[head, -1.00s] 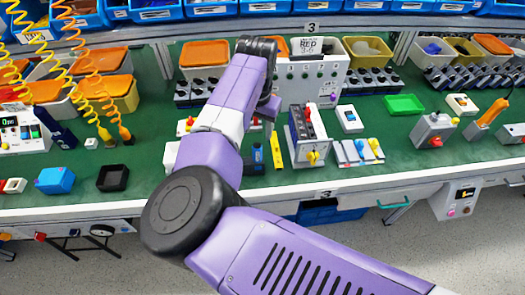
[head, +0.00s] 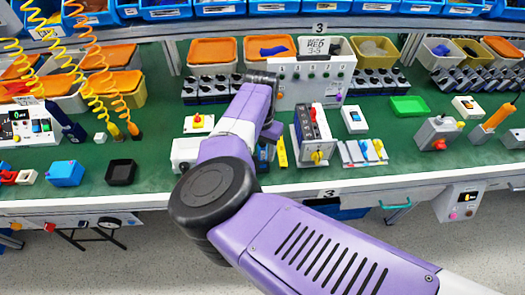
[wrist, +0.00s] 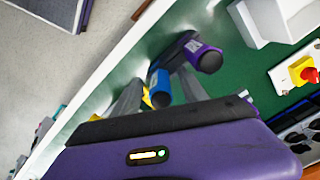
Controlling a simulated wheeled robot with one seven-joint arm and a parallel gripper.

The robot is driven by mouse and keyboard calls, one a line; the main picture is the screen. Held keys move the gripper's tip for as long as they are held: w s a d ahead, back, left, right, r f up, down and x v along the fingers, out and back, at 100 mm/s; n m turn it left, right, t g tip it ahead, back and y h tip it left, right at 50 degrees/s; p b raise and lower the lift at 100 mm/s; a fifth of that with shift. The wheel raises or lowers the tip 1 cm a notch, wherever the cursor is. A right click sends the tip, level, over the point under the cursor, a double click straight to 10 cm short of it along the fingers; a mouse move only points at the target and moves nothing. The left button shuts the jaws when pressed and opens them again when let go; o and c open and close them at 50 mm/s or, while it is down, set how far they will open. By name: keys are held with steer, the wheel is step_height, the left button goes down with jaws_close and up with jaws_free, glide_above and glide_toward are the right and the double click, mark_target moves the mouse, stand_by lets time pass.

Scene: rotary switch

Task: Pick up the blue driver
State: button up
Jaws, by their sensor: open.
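The blue driver (wrist: 160,88) shows in the wrist view with its blue handle pointing toward the camera. My gripper (wrist: 158,94) is open, with its grey fingers on either side of the blue handle as seen from the wrist. I cannot tell whether either finger touches it. A purple driver (wrist: 208,58) stands close to the right of the blue one. In the head view, a bit of blue (head: 262,156) beside my forearm looks like the blue driver, mostly hidden. My gripper is hidden behind the arm there.
A yellow item (head: 282,152) and a rotary switch box (head: 313,135) stand right of my arm. A white box (head: 185,152) is at its left. A red button on a yellow base (wrist: 304,71) shows in the wrist view.

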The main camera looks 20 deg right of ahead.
steer(key=shift+c, duration=0.2)
jaws_close()
steer(key=shift+r, duration=0.2)
step_height(320, 180, up, 20)
steer(key=b, duration=0.2)
steer(key=shift+b, duration=0.35)
steer(key=shift+f, duration=0.15)
steer(key=c, duration=0.9)
jaws_free()
jaws_close()
